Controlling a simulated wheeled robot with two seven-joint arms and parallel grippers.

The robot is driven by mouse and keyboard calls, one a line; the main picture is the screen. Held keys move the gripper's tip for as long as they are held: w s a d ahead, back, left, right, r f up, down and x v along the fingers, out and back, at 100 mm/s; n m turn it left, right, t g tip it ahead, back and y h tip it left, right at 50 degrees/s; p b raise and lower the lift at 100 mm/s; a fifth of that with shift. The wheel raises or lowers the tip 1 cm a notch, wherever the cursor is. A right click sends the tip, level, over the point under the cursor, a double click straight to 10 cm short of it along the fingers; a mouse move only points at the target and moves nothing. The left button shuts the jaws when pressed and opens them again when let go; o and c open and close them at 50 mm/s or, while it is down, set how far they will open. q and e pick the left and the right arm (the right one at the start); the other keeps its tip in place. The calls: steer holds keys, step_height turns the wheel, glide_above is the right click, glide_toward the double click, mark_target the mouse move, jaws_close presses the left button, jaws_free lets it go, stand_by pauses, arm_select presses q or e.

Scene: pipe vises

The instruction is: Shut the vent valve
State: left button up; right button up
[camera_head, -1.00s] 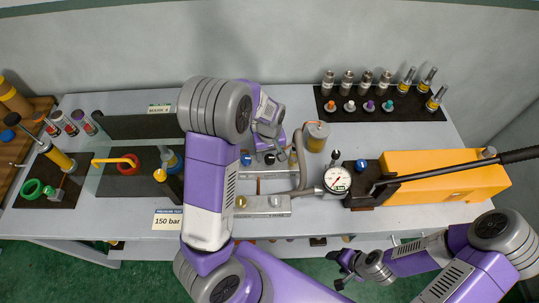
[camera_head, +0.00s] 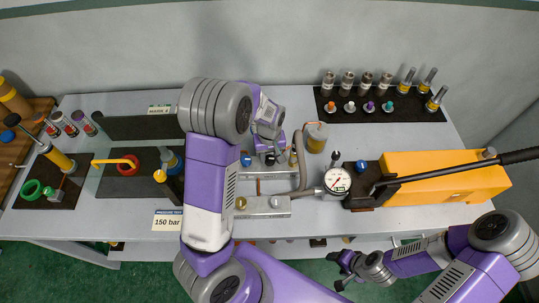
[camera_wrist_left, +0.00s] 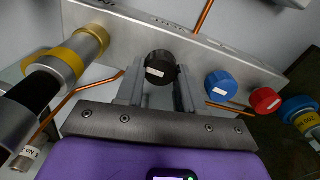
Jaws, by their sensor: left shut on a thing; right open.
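A row of round knobs sits on a metal block. The black knob (camera_wrist_left: 160,68), with a small white label, is between the fingers of my left gripper (camera_wrist_left: 158,92) in the left wrist view. That gripper is shut on it. The label is too small to read, so I cannot tell whether it names the vent valve. A blue knob (camera_wrist_left: 222,87) and a red knob (camera_wrist_left: 265,100) are to its right. In the head view my left gripper (camera_head: 268,148) is over the block, and my arm hides part of it. My right gripper (camera_head: 345,270) is open and empty, in front of the table.
A pressure gauge (camera_head: 337,181) and a yellow hand pump (camera_head: 440,178) stand right of the block. A bent hose (camera_head: 301,165) runs close beside my left gripper. A yellow-ringed cylinder (camera_wrist_left: 88,45) is left of the black knob. Fittings stand on a black mat (camera_head: 430,106) behind.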

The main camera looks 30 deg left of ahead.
mark_target(271, 158)
arm_select(q)
steer(key=m, duration=0.9)
steer(key=shift+d+b, duration=0.15)
steer(key=shift+b, duration=0.15)
steer(key=m, duration=0.3)
steer(key=shift+m, duration=0.3)
steer(key=shift+d+m, duration=0.1)
steer(key=shift+m, duration=2.1)
steer(key=o, duration=1)
steer(key=shift+o, duration=0.2)
step_height(271, 158, up, 8)
steer(key=shift+f+p, duration=0.2)
steer(key=shift+p, duration=0.45)
